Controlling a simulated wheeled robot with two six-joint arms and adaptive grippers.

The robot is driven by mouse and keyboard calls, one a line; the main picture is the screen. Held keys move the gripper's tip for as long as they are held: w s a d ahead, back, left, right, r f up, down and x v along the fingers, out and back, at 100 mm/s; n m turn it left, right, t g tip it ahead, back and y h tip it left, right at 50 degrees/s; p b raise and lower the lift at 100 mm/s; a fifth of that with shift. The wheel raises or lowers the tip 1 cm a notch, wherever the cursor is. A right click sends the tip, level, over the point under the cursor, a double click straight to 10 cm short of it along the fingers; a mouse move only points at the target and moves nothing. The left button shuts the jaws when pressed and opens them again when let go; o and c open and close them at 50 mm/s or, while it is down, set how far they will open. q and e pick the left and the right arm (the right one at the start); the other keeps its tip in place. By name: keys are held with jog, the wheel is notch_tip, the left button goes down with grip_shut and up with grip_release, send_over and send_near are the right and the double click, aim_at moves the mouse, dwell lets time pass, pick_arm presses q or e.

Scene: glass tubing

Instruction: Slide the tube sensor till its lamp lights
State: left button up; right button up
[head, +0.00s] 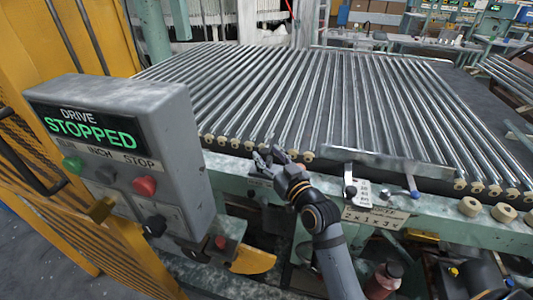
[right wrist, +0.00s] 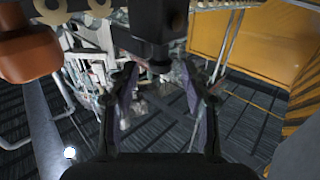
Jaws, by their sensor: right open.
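My right gripper (head: 268,158) is at the front rail of the roller bed, near the left-hand roller ends. Its fingers are open, one on each side in the right wrist view (right wrist: 165,98). A dark block (right wrist: 157,35) with a short round nose hangs at the top between the fingers; it looks like the tube sensor. I cannot tell whether the fingers touch it. In the head view the gripper mostly hides that spot, and no lit lamp shows there. My left gripper is not in view.
Parallel glass tubes or rollers (head: 300,95) fill the bed behind the gripper. A small lever plate (head: 362,192) and a label plate (head: 375,217) sit right of the gripper on the green rail.

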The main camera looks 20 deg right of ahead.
jog(key=shift+w+a, duration=0.15)
jog(key=shift+w, duration=0.55)
grip_shut()
